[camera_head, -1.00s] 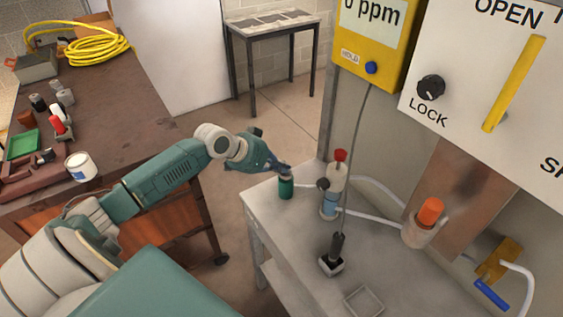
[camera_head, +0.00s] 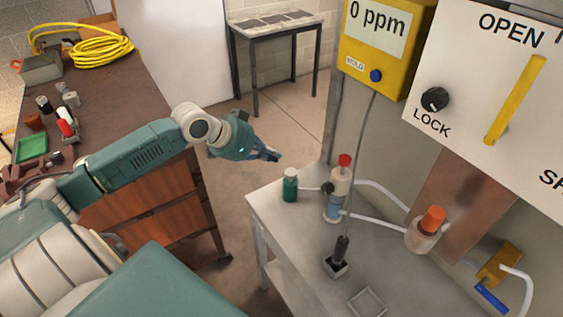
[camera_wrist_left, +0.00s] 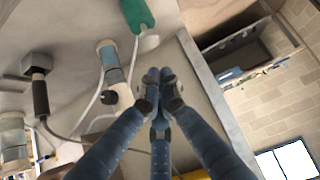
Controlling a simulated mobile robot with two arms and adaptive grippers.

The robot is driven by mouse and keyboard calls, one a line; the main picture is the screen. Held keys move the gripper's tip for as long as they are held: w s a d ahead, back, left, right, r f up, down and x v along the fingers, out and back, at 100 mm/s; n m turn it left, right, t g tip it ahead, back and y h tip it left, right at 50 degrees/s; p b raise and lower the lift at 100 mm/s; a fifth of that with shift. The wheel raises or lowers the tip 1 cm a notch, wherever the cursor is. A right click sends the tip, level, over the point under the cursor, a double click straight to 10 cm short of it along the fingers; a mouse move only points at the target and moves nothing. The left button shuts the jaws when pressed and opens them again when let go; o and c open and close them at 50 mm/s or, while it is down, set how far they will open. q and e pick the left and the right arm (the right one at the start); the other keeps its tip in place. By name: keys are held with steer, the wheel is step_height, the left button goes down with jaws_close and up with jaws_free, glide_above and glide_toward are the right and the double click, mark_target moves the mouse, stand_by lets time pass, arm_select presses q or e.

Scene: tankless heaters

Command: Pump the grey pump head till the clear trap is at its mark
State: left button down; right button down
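The trap also shows in the left wrist view (camera_wrist_left: 108,60). Its mark is too small to make out. My left gripper (camera_head: 274,156) is shut and empty, left of and above the bottle, apart from it. My right gripper is unseen.
A black-handled device (camera_head: 338,262) stands on the bench (camera_head: 300,230) in front of the trap. A clear cup with an orange top (camera_head: 423,232) stands to the right. A yellow meter (camera_head: 385,45) reads 0 ppm. A brown workbench (camera_head: 100,110) is at left.

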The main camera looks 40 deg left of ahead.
arm_select(q)
steer(key=v, duration=0.2)
steer(key=shift+s+a+r, duration=0.1)
steer(key=shift+s+r, duration=0.1)
steer(key=shift+r, duration=0.1)
steer(key=shift+r, duration=0.1)
stand_by(1.1)
step_height(320, 180, up, 2)
steer(key=shift+w+a+r, duration=0.1)
steer(key=shift+w, duration=0.05)
steer(key=p, duration=0.3)
glide_above(287, 172)
step_height(287, 172, down, 7)
steer(key=shift+w+r, duration=0.1)
step_height(287, 172, down, 3)
steer(key=shift+r+p, duration=0.1)
steer(key=shift+p, duration=0.6)
steer(key=shift+f, duration=0.8)
